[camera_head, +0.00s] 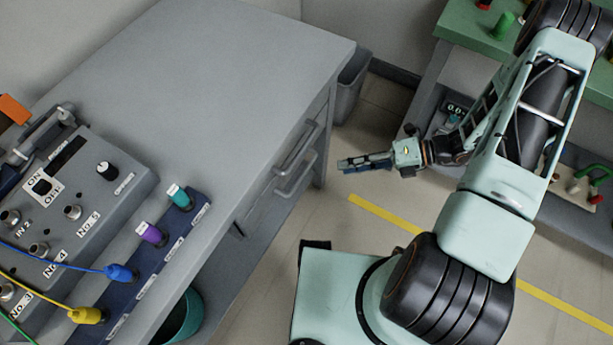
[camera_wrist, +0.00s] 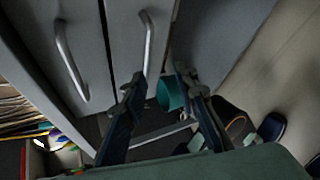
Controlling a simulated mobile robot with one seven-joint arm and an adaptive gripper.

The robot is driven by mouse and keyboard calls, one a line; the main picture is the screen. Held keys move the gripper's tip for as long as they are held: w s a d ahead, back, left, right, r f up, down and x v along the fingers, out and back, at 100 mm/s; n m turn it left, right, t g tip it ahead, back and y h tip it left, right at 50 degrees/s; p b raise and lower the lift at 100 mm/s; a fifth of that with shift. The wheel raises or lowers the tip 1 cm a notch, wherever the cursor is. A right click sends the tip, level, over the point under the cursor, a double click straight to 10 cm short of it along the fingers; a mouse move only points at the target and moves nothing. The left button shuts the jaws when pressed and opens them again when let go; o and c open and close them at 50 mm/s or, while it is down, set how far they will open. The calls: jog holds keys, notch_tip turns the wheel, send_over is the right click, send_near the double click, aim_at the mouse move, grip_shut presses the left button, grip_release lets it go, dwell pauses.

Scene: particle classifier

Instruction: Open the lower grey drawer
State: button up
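The grey drawer unit under the bench shows two bar handles in the head view. The lower grey drawer's handle (camera_head: 295,178) is below the upper handle (camera_head: 297,143). In the wrist view the lower handle (camera_wrist: 149,42) is on the right and the upper handle (camera_wrist: 69,62) on the left. Both drawers look shut. My gripper (camera_head: 350,164) is right of the handles in the head view, apart from them. In the wrist view my gripper (camera_wrist: 158,80) has its fingers spread, with nothing between the tips. The lower handle's end appears close to the left fingertip; the depth gap is unclear.
The grey bench (camera_head: 220,50) carries a control box (camera_head: 70,200) with cables. A teal bin (camera_head: 187,318) stands under it and a grey bin (camera_head: 349,88) behind it. A green workbench (camera_head: 462,28) is at the right. The floor around my gripper is clear.

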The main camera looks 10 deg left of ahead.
aim_at(303, 173)
jog(key=s+a+f+m+y, duration=0.1)
jog(key=a, duration=0.3)
jog(key=a+f+m+y+b, duration=0.1)
jog(key=a+m, duration=0.1)
jog(key=a, duration=0.2)
jog(key=s+a+m+t+b, duration=0.1)
jog(key=a, duration=0.3)
jog(key=shift+s+a+f+y, duration=0.15)
jog(key=shift+s+f+y, duration=0.15)
jog(key=shift+f+y, duration=0.1)
jog(key=shift+c, duration=0.5)
grip_shut()
